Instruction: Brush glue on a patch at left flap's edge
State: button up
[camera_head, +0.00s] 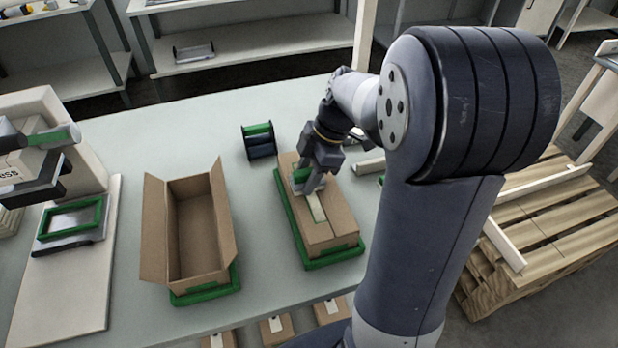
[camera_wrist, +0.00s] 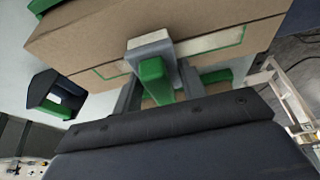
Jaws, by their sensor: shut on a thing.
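A closed cardboard box (camera_head: 335,211) sits in a green tray (camera_head: 307,264) on the table. My gripper (camera_head: 309,180) is over the box's far part, pointing down. It is shut on a green-handled tool (camera_wrist: 155,80) with a grey head, likely the glue brush; the head is at or just above the cardboard (camera_wrist: 100,40), and I cannot tell if it touches. A pale strip (camera_head: 318,207) runs along the box top from under the gripper; it shows beside the head in the wrist view (camera_wrist: 205,41). Thin green lines mark the cardboard there. Any glue cannot be made out.
An open, empty box (camera_head: 200,235) stands in a green holder (camera_head: 205,291) to the left. A green and dark rack (camera_head: 259,141) stands behind. A machine with a green frame (camera_head: 70,220) is at far left. A wooden pallet (camera_head: 540,230) lies right of the table.

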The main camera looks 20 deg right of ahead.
aim_at(293, 168)
jog(key=shift+w+p, duration=0.35)
jog(key=shift+w, duration=2.9)
jog(key=shift+r, duration=0.15)
notch_tip(293, 168, up, 6)
jog(key=p, duration=0.4)
jog(key=shift+f, duration=0.2)
jog(key=shift+s+f+b, duration=0.1)
jog(key=shift+f+b, duration=2.1)
jog(key=shift+f, duration=0.3)
jog(key=shift+f+b, duration=0.4)
jog(key=shift+f, duration=0.1)
jog(key=shift+s, duration=0.1)
